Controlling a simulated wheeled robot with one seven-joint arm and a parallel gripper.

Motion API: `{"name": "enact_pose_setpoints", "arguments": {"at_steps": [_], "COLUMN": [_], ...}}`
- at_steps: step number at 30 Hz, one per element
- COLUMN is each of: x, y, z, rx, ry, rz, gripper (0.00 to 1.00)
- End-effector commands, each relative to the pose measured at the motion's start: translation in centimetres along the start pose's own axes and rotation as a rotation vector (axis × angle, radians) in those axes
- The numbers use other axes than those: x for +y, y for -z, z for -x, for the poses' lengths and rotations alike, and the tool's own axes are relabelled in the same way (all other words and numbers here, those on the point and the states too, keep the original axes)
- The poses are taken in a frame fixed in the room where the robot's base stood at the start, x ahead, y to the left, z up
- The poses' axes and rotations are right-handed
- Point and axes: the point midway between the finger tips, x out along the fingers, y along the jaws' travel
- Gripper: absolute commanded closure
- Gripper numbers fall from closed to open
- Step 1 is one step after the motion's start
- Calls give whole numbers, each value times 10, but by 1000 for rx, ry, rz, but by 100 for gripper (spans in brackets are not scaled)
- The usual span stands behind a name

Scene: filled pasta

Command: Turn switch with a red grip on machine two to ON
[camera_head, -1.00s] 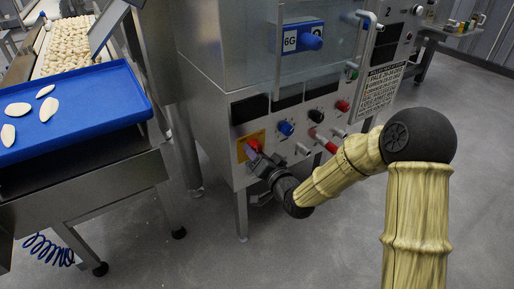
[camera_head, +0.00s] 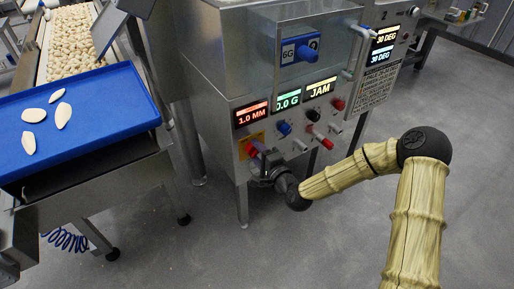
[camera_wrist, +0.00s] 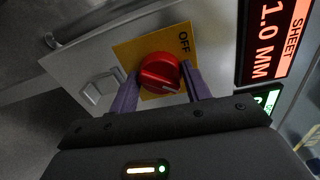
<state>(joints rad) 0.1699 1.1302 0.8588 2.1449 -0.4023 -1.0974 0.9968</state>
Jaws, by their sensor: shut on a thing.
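The red-gripped switch (camera_head: 253,148) sits on a yellow plate at the lower left of the steel machine's front panel. In the wrist view the red grip (camera_wrist: 160,72) is between the two purple fingers of my gripper (camera_wrist: 162,88), which is shut on it. A white mark on the grip points to the lower right in that view, away from the printed OFF (camera_wrist: 184,42). The ON label is hidden. My gripper (camera_head: 260,158) also shows in the head view. Machine two (camera_head: 235,95) has its displays lit: 1.0 MM, 0.0 G, JAM and 30 DEG.
Blue (camera_head: 284,128), black (camera_head: 311,116) and red (camera_head: 338,104) knobs and a red-handled lever (camera_head: 320,138) are right of the switch. A blue tray (camera_head: 95,115) with white pieces stands at the left. The grey floor (camera_head: 330,235) is clear in front.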

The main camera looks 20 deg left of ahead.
Motion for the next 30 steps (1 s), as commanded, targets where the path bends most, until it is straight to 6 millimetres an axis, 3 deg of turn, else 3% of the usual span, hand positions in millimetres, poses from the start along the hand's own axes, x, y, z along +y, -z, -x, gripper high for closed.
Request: {"name": "enact_pose_setpoints", "arguments": {"at_steps": [9, 22, 23, 25, 26, 30], "x": [0, 1, 1, 1, 1, 0], "y": [1, 1, 1, 1, 1, 1], "z": [0, 0, 0, 0, 0, 0], "rx": [-5, -6, -6, -6, -6, -7], "ry": [-3, -4, -4, -4, -4, -3], "rz": [-112, -124, -123, -123, -123, -122], "gripper": [75, 75, 48, 35, 31, 31]}}
